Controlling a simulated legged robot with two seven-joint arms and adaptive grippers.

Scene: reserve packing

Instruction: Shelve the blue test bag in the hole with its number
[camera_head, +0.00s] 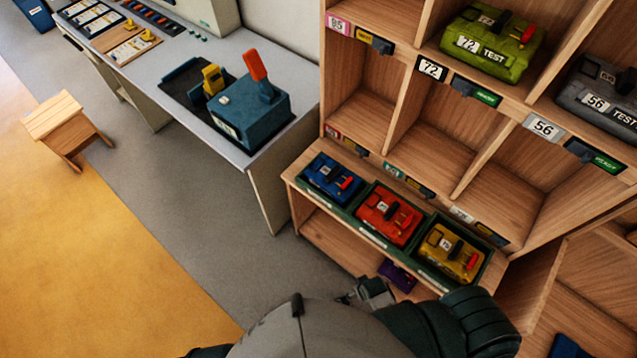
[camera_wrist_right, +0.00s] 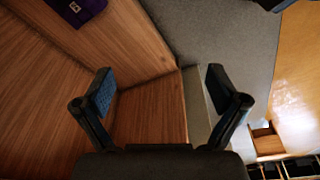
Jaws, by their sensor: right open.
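The blue test bag (camera_head: 332,178) has a red handle piece and a small white label too small to read. It sits in the left compartment of a green tray (camera_head: 362,233) on the shelf unit's front ledge. The wooden shelf unit (camera_head: 455,95) has open holes with number plates; 85, 72 and 56 can be read, and the lower-row plates cannot. My right gripper (camera_head: 370,292) is low in front of the ledge, apart from the blue bag. In the right wrist view my right gripper (camera_wrist_right: 158,82) is open, with nothing between its fingers. My left gripper is not in view.
Red (camera_head: 390,214) and yellow (camera_head: 452,252) bags share the tray. A purple item (camera_head: 397,275) lies below, near my right gripper. Green (camera_head: 490,42) and grey (camera_head: 600,98) bags fill upper holes. A desk (camera_head: 270,160) stands left; a stool (camera_head: 65,120) is on the floor.

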